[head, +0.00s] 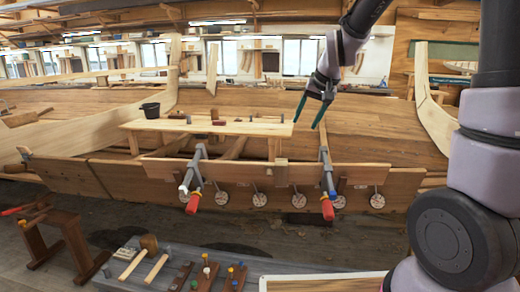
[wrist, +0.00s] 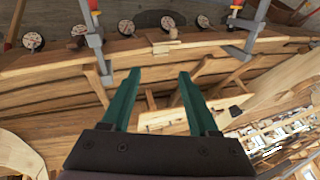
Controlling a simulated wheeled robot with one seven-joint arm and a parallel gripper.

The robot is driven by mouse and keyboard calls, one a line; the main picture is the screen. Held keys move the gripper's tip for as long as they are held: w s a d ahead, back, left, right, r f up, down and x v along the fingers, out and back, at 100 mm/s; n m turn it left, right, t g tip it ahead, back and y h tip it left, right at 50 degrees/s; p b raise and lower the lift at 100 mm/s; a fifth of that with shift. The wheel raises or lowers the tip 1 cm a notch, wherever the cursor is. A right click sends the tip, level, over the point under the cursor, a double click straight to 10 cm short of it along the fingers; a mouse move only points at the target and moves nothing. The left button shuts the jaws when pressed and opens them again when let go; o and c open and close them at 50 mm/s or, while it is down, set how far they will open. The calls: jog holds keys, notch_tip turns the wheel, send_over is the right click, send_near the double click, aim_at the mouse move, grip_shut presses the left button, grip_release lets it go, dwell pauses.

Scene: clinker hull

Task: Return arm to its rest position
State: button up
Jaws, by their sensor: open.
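My gripper (head: 311,111) is in the upper middle right of the head view, in the air in front of the hull, beside the right end of a wooden bench (head: 255,128). Its two green fingers are spread apart with nothing between them. In the wrist view my gripper (wrist: 157,80) also shows open and empty, pointing toward the plank edge. My arm comes down from the upper right of the head view.
Two clamps with red handles, left (head: 194,180) and right (head: 327,185), grip a plank (head: 285,172) along the hull. Round discs (head: 260,199) hang below it.

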jog(key=s+d+r, duration=0.3)
jog(key=s, duration=0.4)
jog(key=s+d+r+m+t, duration=0.1)
jog(key=s+d+r, duration=0.2)
jog(key=s, duration=0.5)
jog(key=s+d+r+m+t, duration=0.1)
jog(key=s+d+r, duration=0.3)
jog(key=s, duration=0.3)
jog(key=shift+s+r+h, duration=0.2)
jog(key=shift+h, duration=0.2)
jog(key=shift+s+d, duration=0.15)
jog(key=shift+c, duration=0.2)
